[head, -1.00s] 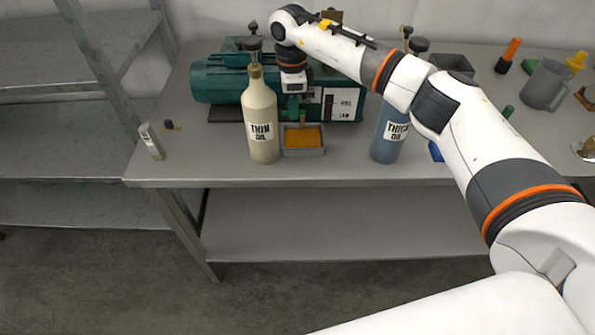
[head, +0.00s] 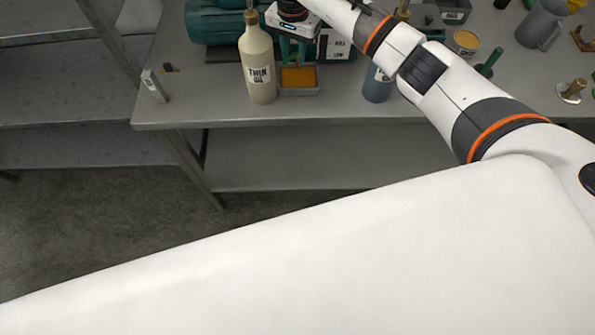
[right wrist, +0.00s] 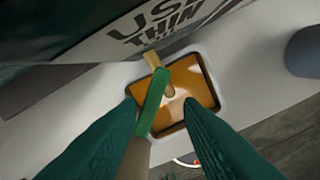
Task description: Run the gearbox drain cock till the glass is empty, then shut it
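The teal gearbox (head: 215,22) lies at the back of the bench, its top cut off by the head view's upper edge. My right gripper (head: 294,46) is at its front, above a grey tray (head: 300,92) of amber oil. In the right wrist view its teal fingers (right wrist: 160,105) are apart, with the green drain cock handle (right wrist: 152,100) between them; contact is unclear. A brass piece (right wrist: 152,60) shows by the handle, over the oil (right wrist: 200,85). A paler streak lies in the oil; I cannot tell whether oil is running. The glass cannot be made out. My left gripper is out of view.
A cream thin oil bottle (head: 258,70) stands just left of the tray. A blue bottle (head: 378,85) stands to the right, partly behind my arm. A small upright block (head: 153,86) is near the bench's left end. A grey jug (head: 540,25) stands far right.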

